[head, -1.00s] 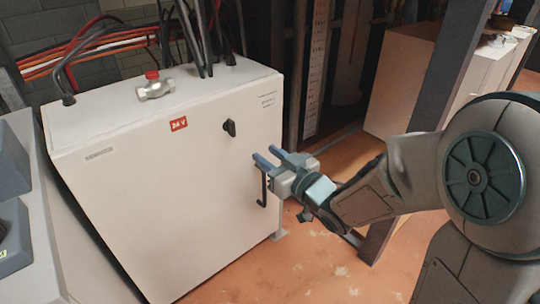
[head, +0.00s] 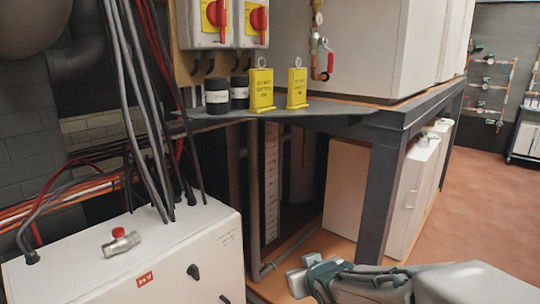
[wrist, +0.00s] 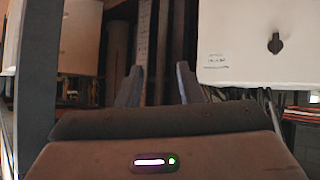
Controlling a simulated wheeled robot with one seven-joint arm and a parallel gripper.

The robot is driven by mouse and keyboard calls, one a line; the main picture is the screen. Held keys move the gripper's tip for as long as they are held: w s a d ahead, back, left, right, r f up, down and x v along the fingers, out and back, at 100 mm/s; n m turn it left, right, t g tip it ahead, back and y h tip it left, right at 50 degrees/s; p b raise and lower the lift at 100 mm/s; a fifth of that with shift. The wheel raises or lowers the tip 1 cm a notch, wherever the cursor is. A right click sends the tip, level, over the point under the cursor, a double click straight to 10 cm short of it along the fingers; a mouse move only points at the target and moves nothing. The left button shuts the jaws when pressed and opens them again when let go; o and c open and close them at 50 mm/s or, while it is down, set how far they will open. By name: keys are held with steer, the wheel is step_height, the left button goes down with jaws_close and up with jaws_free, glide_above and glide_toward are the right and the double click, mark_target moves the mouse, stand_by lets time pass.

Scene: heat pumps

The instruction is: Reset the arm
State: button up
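My gripper (head: 298,274) is at the lower middle of the head view, in front of the dark frame and to the right of the white cabinet. In the wrist view its two fingers (wrist: 159,85) stand apart with nothing between them. The gripper is open and touches nothing that I can see. My forearm runs to the lower right corner of the head view.
A dark steel post (head: 382,195) stands behind my arm. A shelf (head: 340,112) holds yellow tags and black cups. Open floor (head: 500,185) lies right.

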steer(key=s+d+r+m+g+h+p, duration=0.1)
steer(key=s+d+r+m+g+p, duration=0.1)
steer(key=s+r+p, duration=0.4)
steer(key=s+d+r+m+g+p, duration=0.2)
steer(key=s+d+r+g+p, duration=0.3)
steer(key=s+r, duration=0.3)
steer(key=s+p, duration=0.1)
steer(key=s, duration=0.2)
steer(key=shift+s+g+h+p, duration=0.15)
steer(key=shift+g+h+p, duration=0.15)
steer(key=shift+h+p, duration=0.1)
